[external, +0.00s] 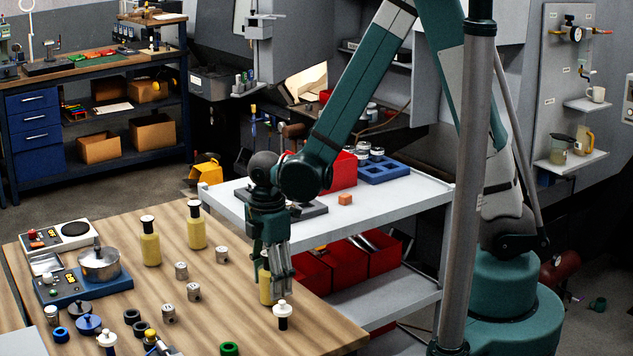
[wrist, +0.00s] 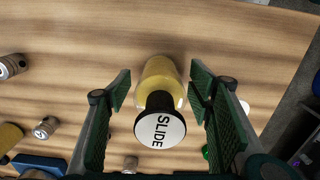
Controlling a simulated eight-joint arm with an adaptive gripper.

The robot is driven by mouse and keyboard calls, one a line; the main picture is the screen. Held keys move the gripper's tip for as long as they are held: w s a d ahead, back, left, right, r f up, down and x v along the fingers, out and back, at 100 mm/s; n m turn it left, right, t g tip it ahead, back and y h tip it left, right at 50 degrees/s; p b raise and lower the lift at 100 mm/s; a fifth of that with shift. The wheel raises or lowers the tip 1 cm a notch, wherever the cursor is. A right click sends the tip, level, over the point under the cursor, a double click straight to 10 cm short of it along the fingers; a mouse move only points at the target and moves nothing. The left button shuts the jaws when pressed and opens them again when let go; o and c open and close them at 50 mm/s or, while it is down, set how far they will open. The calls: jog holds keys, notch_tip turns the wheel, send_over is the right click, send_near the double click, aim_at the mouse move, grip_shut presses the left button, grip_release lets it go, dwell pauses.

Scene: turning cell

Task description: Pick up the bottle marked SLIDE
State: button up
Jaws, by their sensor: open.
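The bottle marked SLIDE (wrist: 160,125) stands upright on the wooden table, yellow with a black neck and a white lettered cap. In the external view its yellow body (external: 266,288) shows partly behind my gripper (external: 275,285), near the table's right edge. In the wrist view my gripper (wrist: 160,88) is open, with one green-padded finger on each side of the bottle and a gap visible on both sides. Two similar yellow bottles, one (external: 150,243) and another (external: 196,226), stand further left; their cap markings cannot be read.
A small white-topped black item (external: 283,314) stands close in front of my gripper. Several metal cylinders (external: 193,291) stand to the left. A metal pot (external: 99,263) sits on a blue device at the far left. A white cart (external: 390,208) is behind the table.

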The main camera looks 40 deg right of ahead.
jog(key=c, duration=1.1)
jog(key=shift+r, duration=0.15)
jog(key=shift+c, duration=0.2)
jog(key=shift+r+p, duration=0.3)
jog(key=shift+r, duration=4.6)
